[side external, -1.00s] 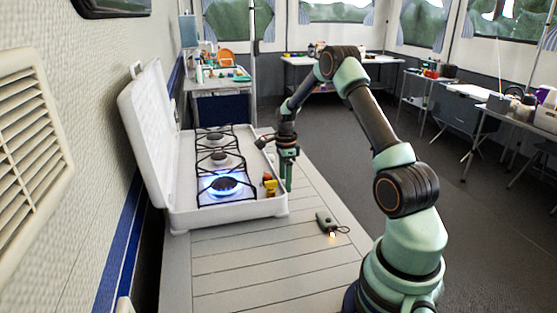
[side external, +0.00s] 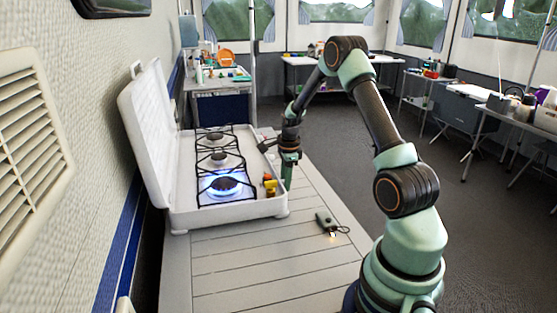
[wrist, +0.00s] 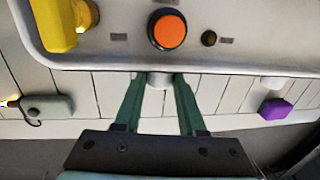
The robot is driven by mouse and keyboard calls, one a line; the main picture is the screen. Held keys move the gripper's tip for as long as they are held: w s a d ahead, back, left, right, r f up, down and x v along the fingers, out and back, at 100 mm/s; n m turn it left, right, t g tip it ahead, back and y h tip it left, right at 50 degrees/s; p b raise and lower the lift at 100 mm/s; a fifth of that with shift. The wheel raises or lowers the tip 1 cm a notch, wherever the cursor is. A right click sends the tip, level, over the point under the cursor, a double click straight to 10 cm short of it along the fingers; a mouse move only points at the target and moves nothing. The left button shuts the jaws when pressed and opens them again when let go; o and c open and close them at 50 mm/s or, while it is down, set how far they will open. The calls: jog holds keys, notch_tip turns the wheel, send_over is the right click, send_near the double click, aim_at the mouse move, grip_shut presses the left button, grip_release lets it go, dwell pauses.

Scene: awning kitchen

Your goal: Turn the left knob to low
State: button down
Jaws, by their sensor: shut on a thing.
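The yellow knob (wrist: 60,22) is at the far left of the stove's front panel in the wrist view, partly cut off by the frame; its setting is hard to read. An orange round knob (wrist: 168,31) is to its right. The stove (side external: 242,210) has its near burner lit with a blue flame (side external: 224,186). My gripper (wrist: 158,78) is below the orange knob in the picture, apart from the yellow knob. Its green fingers stand on either side of a white stub (wrist: 159,80) at the stove's front edge. Exact contact is hard to see.
A small dark knob (wrist: 209,38) is right of the orange one. A grey-green device (side external: 325,221) with a small glowing tip lies on the slatted table (side external: 255,265). A purple block (wrist: 275,109) is at the right in the wrist view. The stove's lid (side external: 150,125) stands open.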

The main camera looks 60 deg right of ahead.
jog(key=shift+s+a+t+h, duration=0.15)
jog(key=shift+t+h, duration=0.3)
jog(key=shift+t, duration=0.15)
jog(key=shift+s+a+t+h, duration=0.1)
jog(key=shift+t+h, duration=0.35)
jog(key=shift+t, duration=0.15)
jog(key=shift+a+f+t+h, duration=0.1)
jog(key=shift+t+h, duration=0.35)
jog(key=shift+t, duration=0.15)
jog(key=shift+a+f+t+h, duration=0.1)
jog(key=shift+t+h, duration=0.35)
jog(key=shift+t, duration=0.15)
jog(key=c, duration=0.5)
grip_release()
jog(key=shift+s+r, duration=0.1)
jog(key=shift+s+r, duration=0.15)
jog(key=shift+r, duration=0.05)
jog(key=v, duration=1.1)
jog(key=shift+s+a, duration=0.15)
jog(key=shift+a, duration=0.1)
